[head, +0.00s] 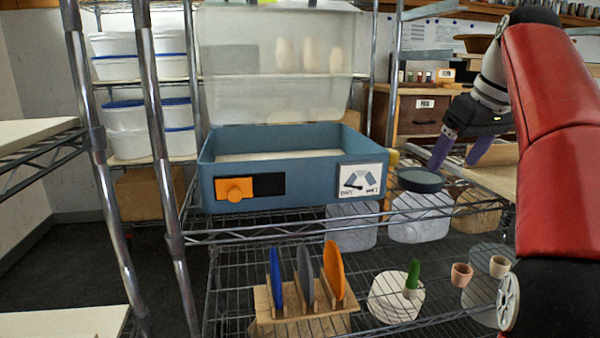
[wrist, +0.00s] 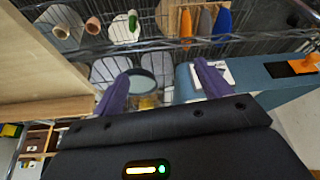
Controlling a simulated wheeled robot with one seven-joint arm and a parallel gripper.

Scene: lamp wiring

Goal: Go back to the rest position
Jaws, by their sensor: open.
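My gripper (head: 460,157) is at the right in the head view, at the end of my red and black arm. Its two purple fingers are apart with nothing between them. In the wrist view my gripper (wrist: 162,88) also shows open and empty, with the rack behind it. The blue box (head: 270,190) stands on the wire shelf to the left of my gripper. It has an orange knob (head: 236,190) on a black strip and a white picture card (head: 361,182) on its front. Its clear lid (head: 280,105) stands up at the back.
Below is a wooden rack (head: 305,318) holding blue, grey and orange discs. A white round block with a green piece (head: 412,278) and small cups (head: 461,274) stand to its right. A dark-lidded jar (head: 421,212) is near my gripper. Metal posts (head: 165,150) stand at the left.

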